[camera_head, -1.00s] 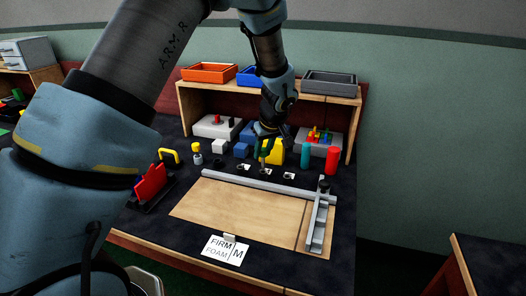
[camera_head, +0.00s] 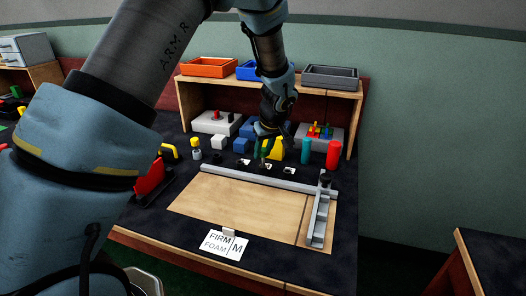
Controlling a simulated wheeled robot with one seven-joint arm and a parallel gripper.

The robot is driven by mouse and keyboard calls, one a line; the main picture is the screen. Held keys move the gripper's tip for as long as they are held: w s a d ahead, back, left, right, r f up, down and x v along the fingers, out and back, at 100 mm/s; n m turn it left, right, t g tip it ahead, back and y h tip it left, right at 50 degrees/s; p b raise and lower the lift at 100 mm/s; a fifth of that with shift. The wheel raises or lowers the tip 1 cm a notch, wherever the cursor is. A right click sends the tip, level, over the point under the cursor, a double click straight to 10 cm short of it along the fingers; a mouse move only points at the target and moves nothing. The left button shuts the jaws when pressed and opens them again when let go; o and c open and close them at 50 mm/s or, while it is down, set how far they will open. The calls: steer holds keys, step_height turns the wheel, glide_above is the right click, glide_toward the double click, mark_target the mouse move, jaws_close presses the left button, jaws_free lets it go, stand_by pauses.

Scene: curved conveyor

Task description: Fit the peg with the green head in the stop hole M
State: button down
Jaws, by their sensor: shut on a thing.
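My gripper (camera_head: 263,148) points down over the back of the work board. It is shut on the green-headed peg (camera_head: 261,155), of which only a small part shows between the dark fingers. Below and beside it, a row of small white-labelled spots with dark pieces lies behind the grey rail, one on the left (camera_head: 243,163) and one on the right (camera_head: 289,169). The middle spot is partly hidden by the gripper and peg. The letters are too small to read, so I cannot tell which is M, nor whether the peg tip is in a hole.
A grey rail (camera_head: 230,178) and a grey side stop (camera_head: 319,220) edge the wooden board (camera_head: 240,208). A yellow block (camera_head: 277,150), teal cylinder (camera_head: 306,151) and red cylinder (camera_head: 333,154) stand close by. A shelf (camera_head: 352,105) is behind.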

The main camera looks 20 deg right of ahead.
steer(key=shift+f+b, duration=0.6)
steer(key=c, duration=0.5)
jaws_free()
steer(key=shift+r, duration=0.1)
steer(key=b+v, duration=0.1)
steer(key=v, duration=0.9)
steer(key=shift+s+r, duration=0.25)
steer(key=w+a+r+g+p, duration=0.1)
steer(key=w+a, duration=0.1)
steer(key=a, duration=0.9)
steer(key=shift+m+g, duration=0.8)
steer(key=shift+g, duration=0.1)
steer(key=s+a+p, duration=0.1)
steer(key=s+a, duration=0.2)
steer(key=a, duration=0.5)
steer(key=s+a+r+p, duration=0.1)
steer(key=s+a, duration=0.1)
steer(key=a, duration=0.7)
steer(key=s+a+p, duration=0.1)
steer(key=s+a, duration=0.2)
steer(key=a, duration=0.6)
steer(key=shift+s+r, duration=0.15)
steer(key=shift+s, duration=0.25)
